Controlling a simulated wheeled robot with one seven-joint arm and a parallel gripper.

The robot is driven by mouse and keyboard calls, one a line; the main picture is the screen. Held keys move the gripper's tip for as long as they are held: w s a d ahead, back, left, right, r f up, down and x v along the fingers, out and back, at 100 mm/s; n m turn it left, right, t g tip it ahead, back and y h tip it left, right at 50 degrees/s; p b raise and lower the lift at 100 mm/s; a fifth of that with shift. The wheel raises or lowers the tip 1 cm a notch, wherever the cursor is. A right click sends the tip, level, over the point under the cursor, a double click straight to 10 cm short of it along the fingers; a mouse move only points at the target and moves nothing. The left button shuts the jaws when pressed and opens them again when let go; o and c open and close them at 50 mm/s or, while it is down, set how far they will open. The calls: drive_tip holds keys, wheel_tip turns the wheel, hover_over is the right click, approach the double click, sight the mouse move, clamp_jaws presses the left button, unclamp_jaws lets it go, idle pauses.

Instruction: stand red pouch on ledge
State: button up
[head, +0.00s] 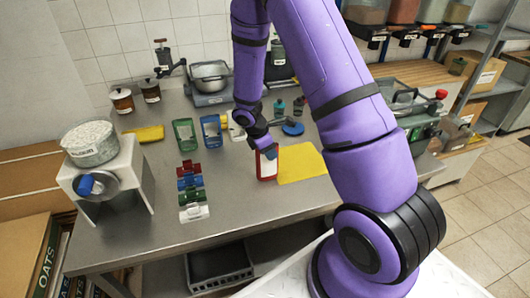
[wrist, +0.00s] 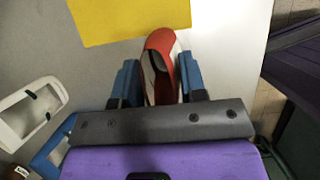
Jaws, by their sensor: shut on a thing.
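The red pouch (head: 267,164) has a pale front panel and stands roughly upright over the steel worktop, beside the left edge of the yellow mat. My gripper (head: 266,151) comes down on its top. In the wrist view, the blue fingers of my gripper (wrist: 159,82) are shut on the red pouch (wrist: 159,42), one on each side. Whether its base touches the worktop cannot be told. No ledge can be clearly made out; my arm covers part of the back of the worktop.
The yellow mat (head: 302,164) lies right of the pouch. A row of coloured clip-like pieces (head: 191,185) lies left. The front middle worktop (head: 240,205) is clear.

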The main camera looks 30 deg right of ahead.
drive_tip(key=shift+f, duration=0.45)
drive_tip(key=o, duration=1.1)
drive_tip(key=shift+o, duration=0.2)
